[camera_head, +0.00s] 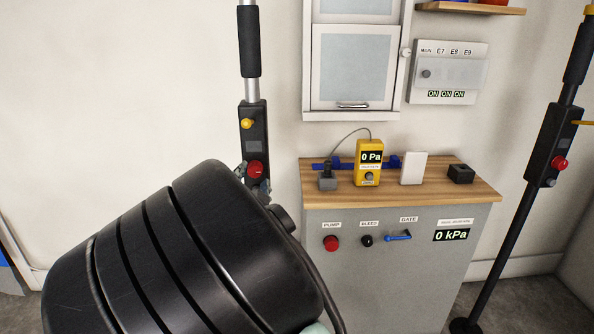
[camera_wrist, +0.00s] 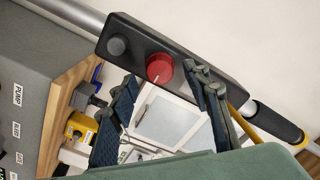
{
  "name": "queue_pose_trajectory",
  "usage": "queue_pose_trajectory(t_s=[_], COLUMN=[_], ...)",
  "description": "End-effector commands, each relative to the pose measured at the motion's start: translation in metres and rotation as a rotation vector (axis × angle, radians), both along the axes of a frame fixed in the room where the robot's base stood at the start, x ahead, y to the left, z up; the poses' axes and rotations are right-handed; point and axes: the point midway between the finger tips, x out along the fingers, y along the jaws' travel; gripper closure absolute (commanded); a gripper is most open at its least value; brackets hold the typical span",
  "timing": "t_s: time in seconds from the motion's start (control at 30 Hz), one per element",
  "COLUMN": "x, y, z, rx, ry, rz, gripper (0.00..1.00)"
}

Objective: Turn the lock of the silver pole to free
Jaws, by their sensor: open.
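The silver pole (camera_head: 250,90) stands upright left of the cabinet, with a black lock box (camera_head: 254,143) on it. The box carries a red knob (camera_head: 256,169) with a white mark. In the wrist view the red knob (camera_wrist: 159,68) lies between and just beyond my fingertips, with a dark grey knob (camera_wrist: 117,46) beside it. My gripper (camera_wrist: 166,76) is open and empty, one finger on each side of the red knob. I cannot tell whether a finger touches it. In the head view my arm hides the lower pole.
A grey cabinet (camera_head: 365,260) with a wooden top stands right of the pole. A yellow meter (camera_head: 369,163) reading 0 Pa and a white box (camera_head: 413,168) stand on it. A second, black pole (camera_head: 500,245) with a red knob stands at the right. The wall at left is bare.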

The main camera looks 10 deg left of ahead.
Motion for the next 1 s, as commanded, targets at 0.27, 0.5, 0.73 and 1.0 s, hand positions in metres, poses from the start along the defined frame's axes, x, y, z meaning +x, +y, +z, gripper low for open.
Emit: queue_pose_trajectory(t_s=[0.27,0.5,0.73,1.0], x=[0.019,0.019,0.019,0.019], y=[0.004,0.004,0.004,0.004], z=[0.000,0.000,0.000,0.000], rx=[-0.002,-0.001,-0.001,-0.004], ry=[0.000,0.000,0.000,-0.001], rz=[0.000,0.000,0.000,0.000], gripper=[0.56,0.56,0.81,0.98])
